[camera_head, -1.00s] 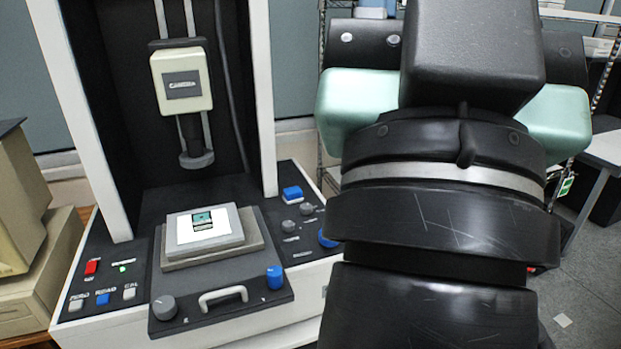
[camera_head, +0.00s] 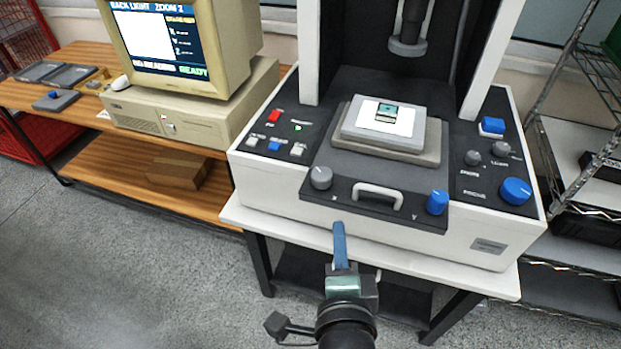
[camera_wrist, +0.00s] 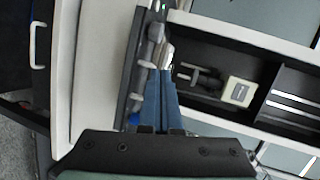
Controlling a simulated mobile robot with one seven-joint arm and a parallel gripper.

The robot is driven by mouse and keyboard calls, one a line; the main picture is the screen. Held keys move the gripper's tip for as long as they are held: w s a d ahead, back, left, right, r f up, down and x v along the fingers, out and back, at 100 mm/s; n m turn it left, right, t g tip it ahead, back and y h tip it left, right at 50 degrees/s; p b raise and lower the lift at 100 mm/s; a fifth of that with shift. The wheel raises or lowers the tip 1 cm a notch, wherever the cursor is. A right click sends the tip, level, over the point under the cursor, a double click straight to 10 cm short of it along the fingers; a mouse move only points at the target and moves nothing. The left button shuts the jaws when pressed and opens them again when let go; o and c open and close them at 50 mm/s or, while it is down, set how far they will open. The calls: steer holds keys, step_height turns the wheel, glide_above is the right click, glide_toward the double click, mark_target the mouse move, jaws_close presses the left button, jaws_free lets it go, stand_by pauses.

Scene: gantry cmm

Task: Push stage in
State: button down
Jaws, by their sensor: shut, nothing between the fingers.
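The stage (camera_head: 325,155) is the dark sliding plate on the white measuring machine. Its front edge, with a white handle (camera_head: 378,193), a grey knob and a blue knob, juts past the machine's front. A grey block with a small teal-and-white part (camera_head: 385,118) sits on it. My gripper (camera_head: 338,228) is shut and empty, its blue fingers pointing up just in front of and below the stage's front edge, left of the handle. In the wrist view my fingers (camera_wrist: 164,52) overlap the stage front, hiding part of it; I cannot tell whether they touch.
The measuring machine (camera_head: 470,240) stands on a white-topped table. A beige computer (camera_head: 190,100) sits on a wooden bench to the left. A wire shelf (camera_head: 585,205) stands at right. The floor at front left is clear.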

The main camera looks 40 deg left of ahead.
mark_target(322, 188)
steer(key=shift+g, duration=0.5)
steer(key=x, duration=0.4)
steer(key=s+a+f+x, duration=0.1)
steer(key=x, duration=0.8)
steer(key=shift+a+f+p, duration=0.35)
steer(key=shift+p, duration=0.05)
steer(key=shift+w, duration=0.1)
steer(key=shift+w+a, duration=0.1)
